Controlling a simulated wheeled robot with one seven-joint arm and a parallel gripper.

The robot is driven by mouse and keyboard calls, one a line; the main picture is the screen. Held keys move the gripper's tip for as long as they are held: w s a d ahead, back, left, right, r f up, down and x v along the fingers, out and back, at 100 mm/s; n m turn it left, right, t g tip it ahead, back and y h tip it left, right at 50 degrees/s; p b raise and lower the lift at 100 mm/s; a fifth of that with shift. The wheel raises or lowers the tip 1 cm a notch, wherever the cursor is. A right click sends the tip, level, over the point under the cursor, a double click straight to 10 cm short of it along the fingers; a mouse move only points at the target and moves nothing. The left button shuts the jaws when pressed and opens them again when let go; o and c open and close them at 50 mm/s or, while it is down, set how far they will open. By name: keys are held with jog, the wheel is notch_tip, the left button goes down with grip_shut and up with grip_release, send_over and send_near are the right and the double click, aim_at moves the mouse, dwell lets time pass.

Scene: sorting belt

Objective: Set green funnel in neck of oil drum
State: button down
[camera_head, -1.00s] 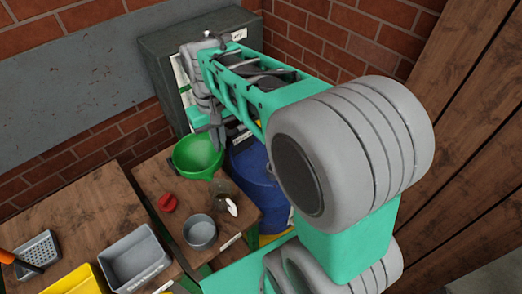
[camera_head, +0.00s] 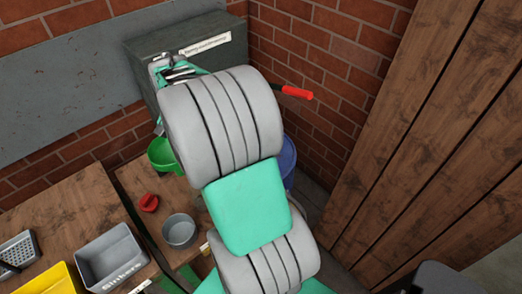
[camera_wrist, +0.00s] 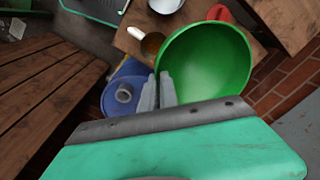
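The green funnel (camera_wrist: 205,65) is wide and bowl-shaped, with its mouth facing the wrist camera. My gripper (camera_wrist: 158,90) is shut on its left rim, one grey finger on each side of the wall. In the head view the funnel (camera_head: 162,155) shows at the left of my arm, which hides its right part and my gripper. The blue oil drum (camera_wrist: 112,104) stands to the left of the funnel in the wrist view, its round neck (camera_wrist: 123,92) uncovered by the funnel. In the head view only a strip of the drum (camera_head: 289,160) shows. The funnel's spout is hidden.
A wooden table holds a red object (camera_head: 149,202), a grey pot (camera_head: 180,230) and a mug (camera_wrist: 152,42). A grey cabinet (camera_head: 150,75) stands at the back. A grey bin (camera_head: 112,258) and a yellow bin (camera_head: 50,284) are at left. A red handle (camera_head: 297,93) sticks out beside my arm.

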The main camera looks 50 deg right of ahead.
jog(key=s+d+f+m+b, duration=0.1)
jog(key=s+d+f+m, duration=0.5)
jog(key=d, duration=0.4)
jog(key=s+d+f+m+b, duration=0.2)
jog(key=s+d+f+m, duration=0.2)
jog(key=s+d+m, duration=0.5)
jog(key=w+d+f+n+b, duration=0.1)
jog(key=w+f+b, duration=0.2)
jog(key=f, duration=0.2)
jog(key=shift+d+h, duration=0.3)
jog(key=shift+a+f, duration=0.1)
jog(key=shift+f+b, duration=0.75)
jog(key=shift+f, duration=0.45)
